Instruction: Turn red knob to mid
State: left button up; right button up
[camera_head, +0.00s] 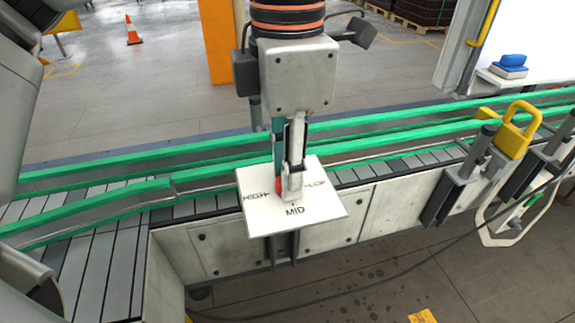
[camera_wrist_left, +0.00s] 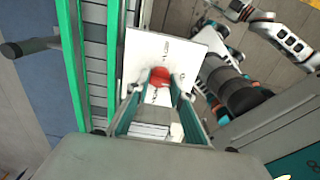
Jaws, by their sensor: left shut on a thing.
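A white plate (camera_head: 316,221) is mounted on the front side of the conveyor, lettered HIGH on the left, MID at the near edge and LOW on the right. The red knob (camera_head: 279,187) stands in the middle of the plate and is mostly hidden by my fingers in the head view. In the left wrist view the red knob (camera_wrist_left: 159,76) shows between my fingertips on the plate (camera_wrist_left: 142,48). My left gripper (camera_head: 287,190) comes down from above and is shut on the knob. Which way the knob points is hard to tell. My right gripper does not show clearly.
The conveyor (camera_head: 105,228) with green rails runs behind and beside the plate. A yellow padlock-shaped part (camera_head: 513,130) and dark brackets (camera_head: 455,185) are on the right. A black cable (camera_head: 400,266) crosses below. Floor in front is mostly clear.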

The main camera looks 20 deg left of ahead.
pick_arm(q)
jog(key=o, duration=1.1)
notch_tip(320, 180, up, 12)
dwell(0.5)
